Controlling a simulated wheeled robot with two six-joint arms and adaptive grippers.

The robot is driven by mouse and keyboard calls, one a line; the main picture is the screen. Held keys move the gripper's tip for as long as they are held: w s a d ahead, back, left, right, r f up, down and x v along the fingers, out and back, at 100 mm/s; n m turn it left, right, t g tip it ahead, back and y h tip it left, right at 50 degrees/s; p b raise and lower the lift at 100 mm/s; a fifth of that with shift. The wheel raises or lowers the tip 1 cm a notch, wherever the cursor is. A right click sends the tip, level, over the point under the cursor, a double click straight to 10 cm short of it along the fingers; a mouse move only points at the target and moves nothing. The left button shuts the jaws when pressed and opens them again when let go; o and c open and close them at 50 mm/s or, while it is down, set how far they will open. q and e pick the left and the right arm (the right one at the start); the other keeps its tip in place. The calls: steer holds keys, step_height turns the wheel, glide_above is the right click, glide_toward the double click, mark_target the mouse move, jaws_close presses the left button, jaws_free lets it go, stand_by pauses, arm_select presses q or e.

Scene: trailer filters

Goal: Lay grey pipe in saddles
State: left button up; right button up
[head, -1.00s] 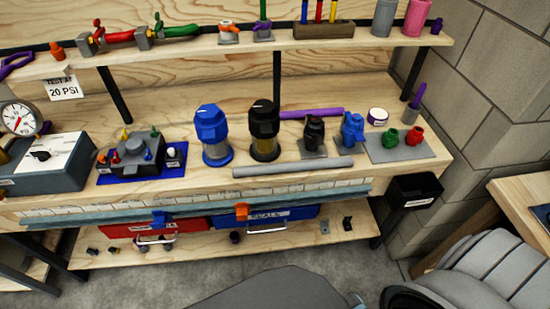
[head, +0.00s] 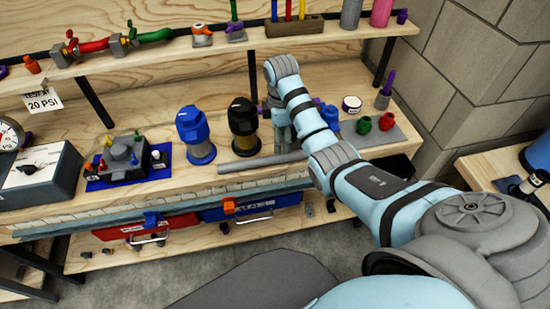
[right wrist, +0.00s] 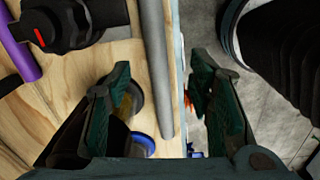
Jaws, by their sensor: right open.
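The grey pipe (head: 245,164) lies along the front of the workbench top, with its right part behind my right arm. My right gripper (head: 281,143) hangs over the bench near the pipe. In the right wrist view the open fingers (right wrist: 158,84) stand either side of the grey pipe (right wrist: 154,45), with a gap to it on both sides. The pipe is not held. I cannot make out the saddles for certain; small dark pieces (head: 332,206) sit on the lower shelf. My left gripper is not in view.
Blue (head: 196,135) and black (head: 243,127) filters stand behind the pipe. A black fitting (right wrist: 62,27) and a purple pipe (right wrist: 17,45) lie nearby. Red (head: 145,225) and blue (head: 250,207) boxes sit below the bench. An upper shelf (head: 215,55) runs behind.

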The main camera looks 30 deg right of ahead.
mark_target(279, 156)
step_height(279, 156, up, 4)
steer(key=w+n, duration=0.1)
steer(key=w, duration=0.1)
steer(key=shift+y, duration=0.3)
steer(key=f+b, duration=0.1)
steer(key=f, duration=0.3)
steer(key=f+b, duration=0.1)
steer(key=f, duration=0.4)
steer(key=s+f+b, duration=0.1)
steer(key=f, duration=0.3)
steer(key=shift+f, duration=0.4)
jaws_close()
